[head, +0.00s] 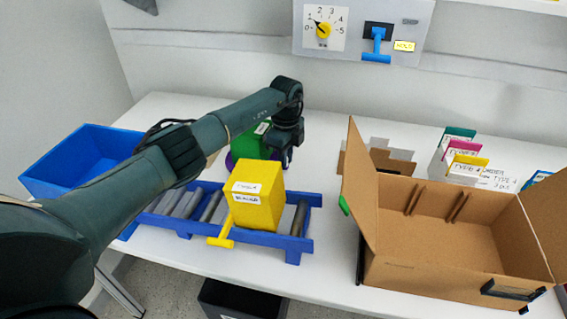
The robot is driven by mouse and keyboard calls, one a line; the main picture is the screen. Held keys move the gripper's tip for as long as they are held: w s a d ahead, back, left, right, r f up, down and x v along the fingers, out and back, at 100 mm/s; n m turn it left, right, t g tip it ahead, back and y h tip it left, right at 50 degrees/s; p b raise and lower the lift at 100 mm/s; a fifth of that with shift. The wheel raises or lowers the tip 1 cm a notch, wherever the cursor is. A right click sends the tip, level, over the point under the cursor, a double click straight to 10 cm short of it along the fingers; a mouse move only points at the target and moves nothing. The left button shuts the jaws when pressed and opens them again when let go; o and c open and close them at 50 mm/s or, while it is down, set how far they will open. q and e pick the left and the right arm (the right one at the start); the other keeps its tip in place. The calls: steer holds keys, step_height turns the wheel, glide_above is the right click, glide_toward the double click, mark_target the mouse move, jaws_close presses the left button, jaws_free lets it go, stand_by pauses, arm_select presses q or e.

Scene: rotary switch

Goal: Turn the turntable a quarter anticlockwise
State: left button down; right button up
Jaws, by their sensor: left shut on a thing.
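The turntable (231,163) stands on the white table behind the roller conveyor; part of its purple side shows. A green piece (246,146) with a white label rises on it. My left arm comes in from the left and reaches over it. My left gripper (287,160) points down at the right side of the green piece, shut on a part of the turntable; the fingertips and the exact contact are partly hidden by the yellow box and the wrist. My right gripper is not in view.
An open cardboard box (430,256) is at the right, a blue bin (75,165) at the left. A switch panel (345,45) with a yellow dial hangs behind.

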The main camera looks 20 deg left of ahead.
arm_select(q)
steer(key=shift+w+n+b, duration=0.35)
steer(key=shift+w+n, duration=0.05)
steer(key=shift+n, duration=0.1)
steer(key=shift+w+a, duration=0.1)
steer(key=shift+w+r+n, duration=0.1)
steer(key=shift+n, duration=0.2)
steer(key=c, duration=1.4)
jaws_free()
step_height(320, 180, up, 13)
steer(key=shift+b, duration=0.3)
